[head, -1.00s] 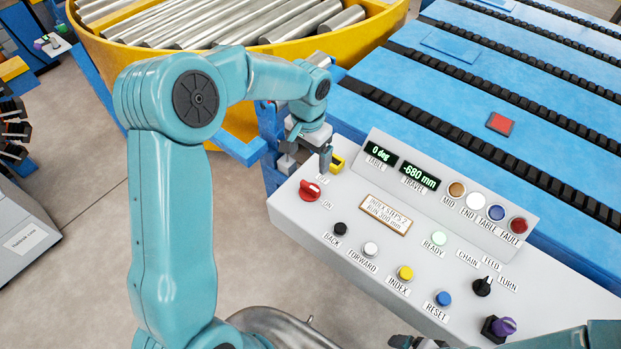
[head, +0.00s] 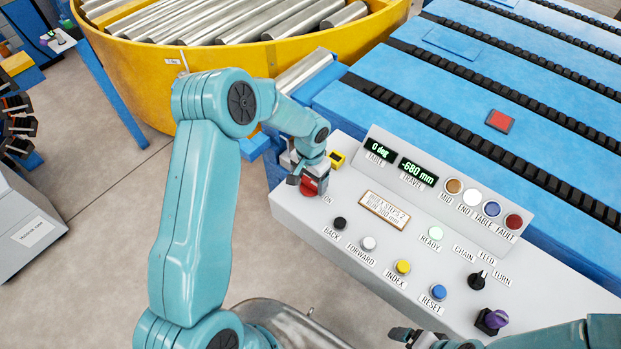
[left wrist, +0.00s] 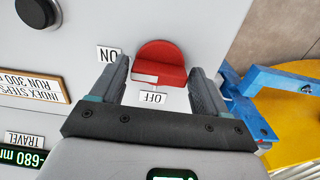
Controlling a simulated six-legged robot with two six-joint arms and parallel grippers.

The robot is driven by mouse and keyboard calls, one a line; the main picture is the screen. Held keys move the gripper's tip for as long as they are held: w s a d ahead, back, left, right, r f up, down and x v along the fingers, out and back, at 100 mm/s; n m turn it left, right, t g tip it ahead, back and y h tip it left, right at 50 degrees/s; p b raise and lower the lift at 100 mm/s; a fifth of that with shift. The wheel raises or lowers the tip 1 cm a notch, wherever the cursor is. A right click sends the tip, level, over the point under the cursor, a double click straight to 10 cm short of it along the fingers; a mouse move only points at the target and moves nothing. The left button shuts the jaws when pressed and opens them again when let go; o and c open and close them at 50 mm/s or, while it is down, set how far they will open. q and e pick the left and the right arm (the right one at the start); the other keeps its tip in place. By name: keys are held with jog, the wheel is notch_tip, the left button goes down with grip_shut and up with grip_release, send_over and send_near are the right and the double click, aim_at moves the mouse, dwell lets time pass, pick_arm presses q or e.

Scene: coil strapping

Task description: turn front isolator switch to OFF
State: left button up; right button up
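The red isolator switch (head: 309,189) sits at the left end of the grey control panel (head: 290,212), partly covered by my left gripper (head: 306,182) in the head view. The left wrist view shows the red knob (left wrist: 160,60) between the two fingers of my open left gripper (left wrist: 160,72), with gaps at both sides. The knob's white mark is on the side of the ON label (left wrist: 107,53). The OFF label (left wrist: 153,98) lies below the knob there. My right gripper (head: 405,335) shows partly at the bottom edge; its opening is unclear.
Blue conveyor (head: 420,100) and yellow roller table (head: 220,58) lie behind.

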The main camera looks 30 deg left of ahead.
pick_arm(q)
jog(key=shift+d, duration=0.1)
jog(key=c, duration=0.6)
jog(key=shift+f+n+b, duration=0.15)
jog(key=shift+n+b, duration=0.15)
jog(key=shift+b, duration=0.4)
jog(key=shift+c, duration=0.2)
jog(key=n+b, duration=0.7)
jog(key=b, duration=0.2)
jog(key=n+b, duration=0.3)
jog(key=n, duration=0.1)
jog(key=shift+n+b, duration=0.4)
jog(key=n+b, duration=0.1)
jog(key=n, duration=0.2)
jog(key=shift+b, duration=0.35)
jog(key=shift+r+n+b, duration=0.25)
jog(key=shift+n+b, duration=0.15)
jog(key=shift+n, duration=0.8)
jog(key=shift+w, duration=0.1)
jog(key=o, duration=1.1)
jog(key=shift+c, duration=0.2)
